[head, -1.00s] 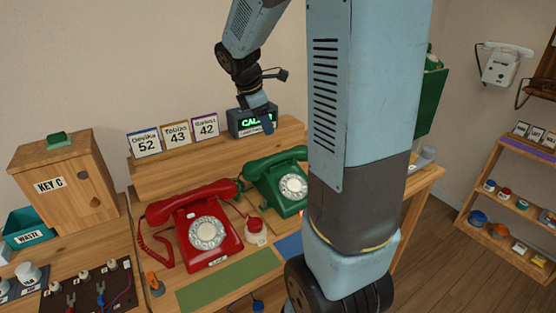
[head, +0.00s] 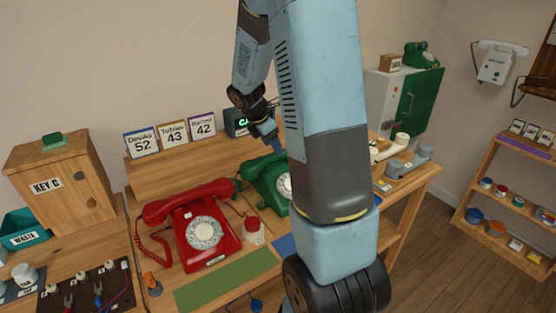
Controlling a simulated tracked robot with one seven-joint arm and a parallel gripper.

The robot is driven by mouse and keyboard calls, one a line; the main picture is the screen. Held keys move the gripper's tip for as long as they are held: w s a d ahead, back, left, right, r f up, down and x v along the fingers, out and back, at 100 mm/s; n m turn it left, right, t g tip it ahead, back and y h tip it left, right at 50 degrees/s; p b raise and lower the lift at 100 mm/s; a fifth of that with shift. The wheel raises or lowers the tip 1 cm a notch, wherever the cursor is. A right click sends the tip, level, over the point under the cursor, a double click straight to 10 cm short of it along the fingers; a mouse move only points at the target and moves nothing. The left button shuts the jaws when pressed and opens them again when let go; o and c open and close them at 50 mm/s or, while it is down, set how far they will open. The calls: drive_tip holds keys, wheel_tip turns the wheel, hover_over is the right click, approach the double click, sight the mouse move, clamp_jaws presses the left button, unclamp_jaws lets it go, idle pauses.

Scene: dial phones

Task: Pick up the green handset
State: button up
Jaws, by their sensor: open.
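The green dial phone (head: 262,188) stands on the desk just right of the red phone, partly hidden behind my arm. Its green handset (head: 258,166) appears to lie across the top, its right end hidden by my arm. My gripper (head: 275,146) is open, seen small and partly covered by my own arm, just above and behind the right part of the handset. I cannot tell whether it touches the handset.
The red phone (head: 205,232) with its handset on stands close on the left. Number cards (head: 172,134) and a lit display (head: 236,122) stand on the shelf behind. A green mat (head: 228,279) lies in front. Pale handset-like parts (head: 392,148) lie to the right.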

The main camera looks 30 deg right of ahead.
sight(276, 160)
drive_tip(key=shift+x, duration=2.65)
drive_tip(key=shift+a+f, duration=0.1)
drive_tip(key=shift+a, duration=0.1)
drive_tip(key=shift+c, duration=0.5)
clamp_jaws()
